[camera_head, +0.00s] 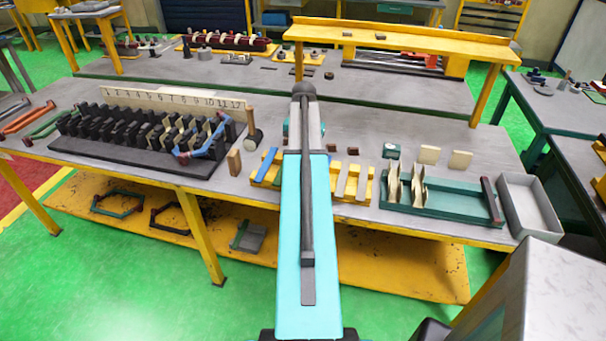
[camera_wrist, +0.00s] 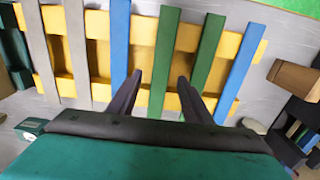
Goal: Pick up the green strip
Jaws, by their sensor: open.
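In the wrist view two green strips lie side by side across a yellow rack (camera_wrist: 185,38). The left green strip (camera_wrist: 166,42) runs between the fingertips of my gripper (camera_wrist: 159,82). The right green strip (camera_wrist: 205,62) lies just right of the right finger. My gripper is open, with a finger on each side of the left green strip and nothing held. I cannot tell how far above the strip the fingertips are. In the head view my arm hides the gripper and most of the green strips; the yellow rack (camera_head: 336,194) shows on both sides of the arm.
A blue strip (camera_wrist: 120,40) and two grey strips (camera_wrist: 75,50) lie left of the green pair; another blue strip (camera_wrist: 241,70) lies right. A wooden block (camera_wrist: 294,78) stands further right. In the head view a green tray (camera_head: 450,203) stands right of the rack.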

